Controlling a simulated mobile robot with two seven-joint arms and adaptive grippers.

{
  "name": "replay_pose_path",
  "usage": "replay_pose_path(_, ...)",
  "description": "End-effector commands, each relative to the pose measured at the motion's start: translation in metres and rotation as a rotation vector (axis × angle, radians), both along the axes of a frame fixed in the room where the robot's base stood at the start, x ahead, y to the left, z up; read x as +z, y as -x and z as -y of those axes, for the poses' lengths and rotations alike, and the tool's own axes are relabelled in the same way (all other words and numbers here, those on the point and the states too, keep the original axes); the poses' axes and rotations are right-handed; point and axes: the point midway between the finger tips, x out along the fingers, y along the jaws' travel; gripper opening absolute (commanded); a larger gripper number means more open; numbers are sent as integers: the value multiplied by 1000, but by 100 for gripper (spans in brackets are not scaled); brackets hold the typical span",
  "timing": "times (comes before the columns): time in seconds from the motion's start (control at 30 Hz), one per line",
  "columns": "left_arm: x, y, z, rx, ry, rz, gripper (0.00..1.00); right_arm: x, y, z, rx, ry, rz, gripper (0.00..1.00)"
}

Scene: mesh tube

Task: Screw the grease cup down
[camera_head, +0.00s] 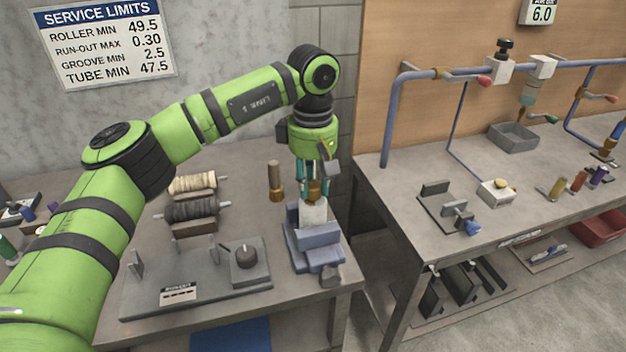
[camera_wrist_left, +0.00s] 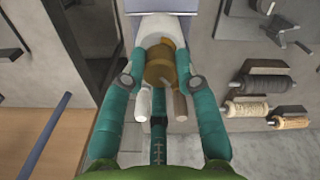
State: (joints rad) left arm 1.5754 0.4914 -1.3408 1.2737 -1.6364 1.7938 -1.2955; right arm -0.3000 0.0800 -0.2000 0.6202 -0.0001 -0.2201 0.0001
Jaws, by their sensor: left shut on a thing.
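The grease cup (camera_head: 315,189) is a small brass piece standing on a white block (camera_head: 314,213), which sits in a blue-grey vise (camera_head: 316,250) near the bench's right end. My left gripper (camera_head: 315,179) reaches down from above and is shut on the cup. In the left wrist view the brass cup (camera_wrist_left: 160,62) shows in front of the white block (camera_wrist_left: 163,28), between the teal fingers of my left gripper (camera_wrist_left: 162,92). How far the cup sits down in the block cannot be told. My right gripper is not in view.
A brass piece with a tan handle (camera_head: 276,181) stands left of the vise. A run-out fixture (camera_head: 195,284) and wound rollers (camera_head: 196,211) lie further left. A second bench (camera_head: 420,160) with pipes and small parts stands to the right across a gap.

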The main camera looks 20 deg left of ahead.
Motion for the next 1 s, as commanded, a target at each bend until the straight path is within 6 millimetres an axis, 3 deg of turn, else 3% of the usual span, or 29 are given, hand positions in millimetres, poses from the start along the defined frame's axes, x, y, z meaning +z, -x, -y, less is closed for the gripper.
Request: replay_pose_path(1.0, 1, 0, -1, -966, -1, 1, 0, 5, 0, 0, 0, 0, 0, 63)
